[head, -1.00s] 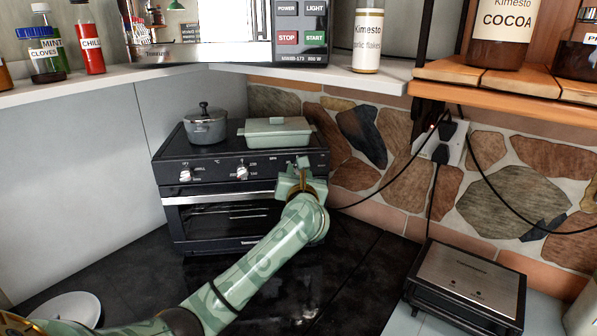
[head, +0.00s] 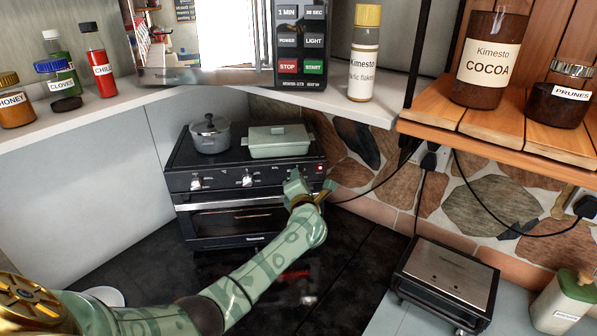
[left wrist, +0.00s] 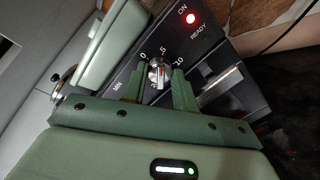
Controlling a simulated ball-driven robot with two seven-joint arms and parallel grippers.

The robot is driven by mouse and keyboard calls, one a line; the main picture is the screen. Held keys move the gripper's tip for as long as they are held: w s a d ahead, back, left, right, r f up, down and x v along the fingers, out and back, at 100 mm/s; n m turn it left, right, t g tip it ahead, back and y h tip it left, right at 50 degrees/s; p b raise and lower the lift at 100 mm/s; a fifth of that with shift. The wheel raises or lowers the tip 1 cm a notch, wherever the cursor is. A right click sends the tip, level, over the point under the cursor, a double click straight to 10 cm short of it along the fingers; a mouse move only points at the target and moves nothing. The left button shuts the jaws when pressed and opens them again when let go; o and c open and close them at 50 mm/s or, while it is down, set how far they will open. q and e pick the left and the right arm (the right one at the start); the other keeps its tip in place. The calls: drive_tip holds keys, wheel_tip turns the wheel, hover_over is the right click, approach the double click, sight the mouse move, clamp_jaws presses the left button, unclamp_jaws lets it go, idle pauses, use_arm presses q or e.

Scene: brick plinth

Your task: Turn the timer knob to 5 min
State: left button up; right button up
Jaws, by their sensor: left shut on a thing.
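The oven (head: 240,222) stands at the back, with a row of knobs on its dark front panel. The timer knob (left wrist: 158,73) is silver and round with a raised grip, and shows in the left wrist view below a scale marked 0, 5 and 10, with MIN beside it. I cannot tell exactly which mark it points to. My left gripper (head: 297,183) is at the right part of the oven panel and hides the knob in the head view. Its green fingers (left wrist: 160,88) are closed on both sides of the knob. My right gripper is not in view.
A red light (left wrist: 190,18) is lit beside ON and READY. A grey pot (head: 210,137) and a pale green dish (head: 278,143) stand on the oven. A black and steel appliance (head: 447,280) stands at the front right, and cords hang along the stone wall.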

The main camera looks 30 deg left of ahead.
use_arm(q)
drive_tip(key=shift+m+p, duration=0.85)
drive_tip(key=shift+m, duration=0.05)
drive_tip(key=o, duration=1)
drive_tip(key=shift+c, duration=0.2)
drive_tip(key=v, duration=1.6)
drive_tip(key=shift+d, duration=0.15)
